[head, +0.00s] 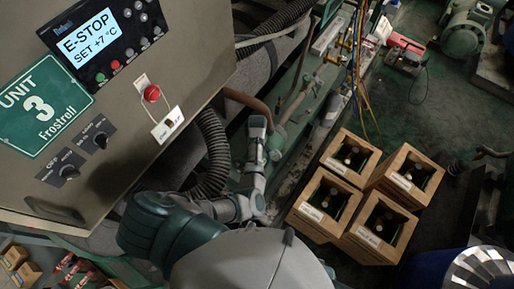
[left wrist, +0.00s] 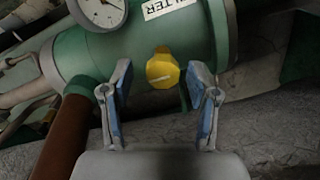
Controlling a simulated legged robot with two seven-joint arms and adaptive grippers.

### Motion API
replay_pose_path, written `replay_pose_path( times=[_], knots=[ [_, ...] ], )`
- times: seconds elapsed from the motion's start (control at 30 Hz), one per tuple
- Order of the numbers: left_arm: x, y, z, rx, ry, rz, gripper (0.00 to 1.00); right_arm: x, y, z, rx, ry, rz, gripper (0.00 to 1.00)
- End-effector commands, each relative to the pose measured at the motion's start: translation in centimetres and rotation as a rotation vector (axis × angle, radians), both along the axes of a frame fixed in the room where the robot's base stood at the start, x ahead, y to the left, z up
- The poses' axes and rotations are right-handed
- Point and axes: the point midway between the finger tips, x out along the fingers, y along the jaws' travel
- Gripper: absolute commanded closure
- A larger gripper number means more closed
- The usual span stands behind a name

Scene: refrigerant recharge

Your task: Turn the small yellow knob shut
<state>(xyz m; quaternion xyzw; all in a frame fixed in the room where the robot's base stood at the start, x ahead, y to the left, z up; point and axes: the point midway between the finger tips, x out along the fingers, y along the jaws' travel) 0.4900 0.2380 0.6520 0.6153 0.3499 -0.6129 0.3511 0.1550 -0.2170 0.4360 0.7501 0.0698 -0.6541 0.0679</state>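The small yellow knob (left wrist: 162,71) shows in the left wrist view on the underside of a green cylinder (left wrist: 185,35) whose label partly reads "LTER". A pale line crosses the knob's face. My left gripper (left wrist: 160,80) is open, with one blue-padded finger on each side of the knob. There are visible gaps between the pads and the knob, and I cannot tell how far ahead of the fingertips it is. In the head view my left arm reaches to the green pipework, and the knob cannot be made out there. My right gripper is not in view.
A round gauge (left wrist: 103,10) and a brown pipe (left wrist: 62,135) are left of the knob. In the head view, the control cabinet (head: 215,50) and a black corrugated hose (head: 215,150) flank the arm. Several wooden crates (head: 320,230) with bottles stand on the floor at right.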

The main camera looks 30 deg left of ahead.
Motion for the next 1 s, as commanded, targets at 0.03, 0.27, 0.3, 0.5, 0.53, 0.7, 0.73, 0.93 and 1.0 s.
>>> replay_pose_path(
  times=[0.03,0.27,0.3,0.5,0.53,0.7,0.73,0.93,1.0],
  knots=[
    [-0.1,0.0,-0.1,0.0,0.001,0.0,0.4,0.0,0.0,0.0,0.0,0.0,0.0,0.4],
    [-0.1,0.1,0.1,0.001,0.003,0.0,0.4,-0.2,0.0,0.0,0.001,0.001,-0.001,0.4],
    [-0.1,0.0,0.4,0.0,0.002,0.0,0.4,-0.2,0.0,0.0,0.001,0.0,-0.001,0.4],
    [0.0,0.0,3.2,0.001,-0.001,0.002,0.4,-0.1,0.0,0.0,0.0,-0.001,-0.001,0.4],
    [0.0,0.0,3.7,0.001,-0.001,0.001,0.4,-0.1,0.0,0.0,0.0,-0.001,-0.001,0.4],
    [0.1,-0.1,6.3,0.0,0.0,0.0,0.4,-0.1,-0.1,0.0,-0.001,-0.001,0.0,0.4],
    [0.1,-0.2,6.6,-0.001,0.001,-0.001,0.4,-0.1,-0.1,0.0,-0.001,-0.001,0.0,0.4],
    [0.2,-0.4,7.9,-0.005,-0.001,-0.002,0.4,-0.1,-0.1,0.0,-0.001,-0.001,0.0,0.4],
    [0.2,-0.4,8.0,-0.005,-0.001,-0.002,0.4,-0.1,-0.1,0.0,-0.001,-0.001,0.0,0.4]
  ],
)
